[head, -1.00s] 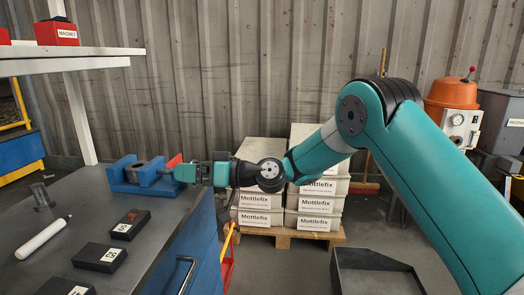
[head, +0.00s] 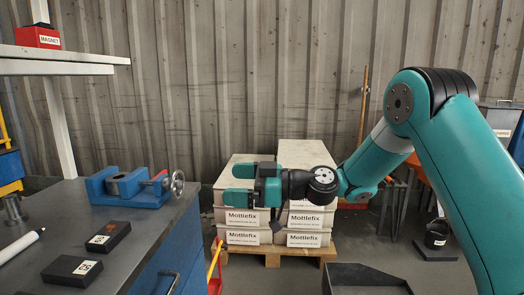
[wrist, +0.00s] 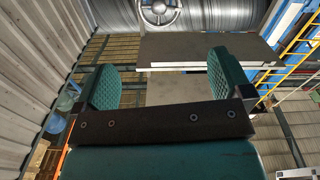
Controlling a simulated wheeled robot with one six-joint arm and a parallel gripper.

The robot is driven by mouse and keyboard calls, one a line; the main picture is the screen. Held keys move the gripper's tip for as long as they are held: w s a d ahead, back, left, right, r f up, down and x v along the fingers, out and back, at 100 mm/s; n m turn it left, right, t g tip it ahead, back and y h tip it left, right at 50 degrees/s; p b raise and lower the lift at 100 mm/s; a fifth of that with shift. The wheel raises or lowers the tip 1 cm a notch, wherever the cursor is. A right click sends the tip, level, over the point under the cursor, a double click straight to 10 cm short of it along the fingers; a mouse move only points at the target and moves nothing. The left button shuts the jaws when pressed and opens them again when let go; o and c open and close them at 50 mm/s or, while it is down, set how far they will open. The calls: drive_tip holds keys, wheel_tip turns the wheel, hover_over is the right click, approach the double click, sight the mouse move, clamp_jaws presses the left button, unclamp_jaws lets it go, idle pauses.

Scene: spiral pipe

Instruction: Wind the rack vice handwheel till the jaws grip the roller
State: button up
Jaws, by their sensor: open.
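The blue rack vice (head: 148,196) stands at the right end of the dark bench in the head view. A grey cylinder, apparently the roller (head: 117,182), stands upright at its left part; I cannot tell whether the jaws touch it. The spoked metal handwheel (head: 178,184) is on the vice's right end. It also shows at the top of the wrist view (wrist: 160,12). My gripper (head: 236,184) is open and empty, right of the handwheel and apart from it, pointing toward it. In the wrist view its two teal fingers (wrist: 165,80) stand wide apart with nothing between.
On the bench (head: 62,222) lie a white tube (head: 20,246) and dark labelled blocks (head: 108,236). A shelf (head: 65,60) with a red magnet box (head: 37,37) hangs above. Mottlefix boxes (head: 243,217) on a pallet (head: 275,252) stand behind my gripper.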

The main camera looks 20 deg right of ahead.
drive_tip(key=b+v, duration=0.2)
drive_tip(key=b, duration=0.4)
drive_tip(key=b+v, duration=0.2)
drive_tip(key=b, duration=0.5)
drive_tip(key=shift+a+f+b, duration=0.1)
drive_tip(key=shift+f+b, duration=0.2)
drive_tip(key=shift+f, duration=0.1)
drive_tip(key=s+a+r+m+g+h+p, duration=0.2)
drive_tip(key=s+r+p, duration=0.5)
drive_tip(key=p, duration=0.7)
drive_tip(key=s+a+r+m+g+h+p, duration=0.2)
drive_tip(key=s+r+h+p, duration=0.5)
drive_tip(key=s+p, duration=0.5)
drive_tip(key=shift+s+r+m+p, duration=0.3)
drive_tip(key=shift+r+m+p, duration=0.3)
drive_tip(key=shift+m+p, duration=0.35)
drive_tip(key=shift+a, duration=0.1)
